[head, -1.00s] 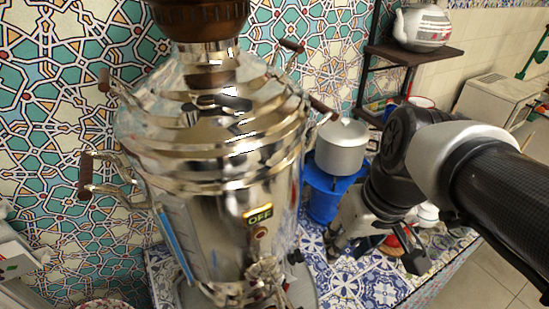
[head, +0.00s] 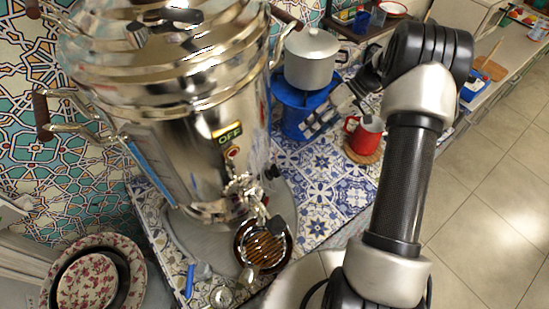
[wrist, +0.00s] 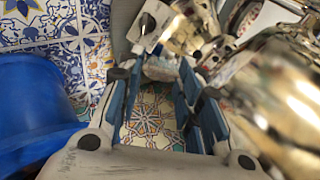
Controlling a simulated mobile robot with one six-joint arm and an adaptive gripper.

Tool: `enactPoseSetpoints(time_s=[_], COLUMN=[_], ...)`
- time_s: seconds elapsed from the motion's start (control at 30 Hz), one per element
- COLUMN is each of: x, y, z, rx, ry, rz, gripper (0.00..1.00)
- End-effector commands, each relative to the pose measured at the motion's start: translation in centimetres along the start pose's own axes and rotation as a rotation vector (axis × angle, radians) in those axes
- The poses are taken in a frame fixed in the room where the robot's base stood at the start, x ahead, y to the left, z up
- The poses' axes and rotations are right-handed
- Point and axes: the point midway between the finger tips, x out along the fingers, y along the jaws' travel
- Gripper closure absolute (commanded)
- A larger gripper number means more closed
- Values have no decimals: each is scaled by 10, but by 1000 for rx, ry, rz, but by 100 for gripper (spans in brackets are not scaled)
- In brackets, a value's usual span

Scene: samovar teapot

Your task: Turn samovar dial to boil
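The samovar (head: 180,130) is a tall shiny metal urn at the left in the head view. A lit sign (head: 227,132) on its front reads OFF, and the small round dial (head: 232,152) sits just below it. My gripper (head: 318,120) is right of the samovar, beside the blue stand, apart from the dial and empty. In the wrist view my gripper (wrist: 160,78) shows its two blue-padded fingers spread, with only patterned tile between them. The blurred shiny metal of the samovar (wrist: 285,85) fills the right side there.
A metal pot (head: 311,58) stands on a blue stand (head: 293,105) right of the samovar. A red mug (head: 366,133) sits on a wooden coaster. A brown bowl (head: 240,262) is below the samovar tap (head: 245,188). Floral plates (head: 130,250) are lower left.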

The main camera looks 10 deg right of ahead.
Motion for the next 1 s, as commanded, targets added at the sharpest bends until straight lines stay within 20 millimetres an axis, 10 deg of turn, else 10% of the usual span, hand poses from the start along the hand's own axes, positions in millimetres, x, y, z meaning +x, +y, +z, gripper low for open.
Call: enactPoseSetpoints(time_s=[0.3, 1.0], x=[31, 156], y=[55, 42], z=[11, 3], rx=[-46, -49], ry=[74, 72], rz=[-109, -114], gripper=[68, 68])
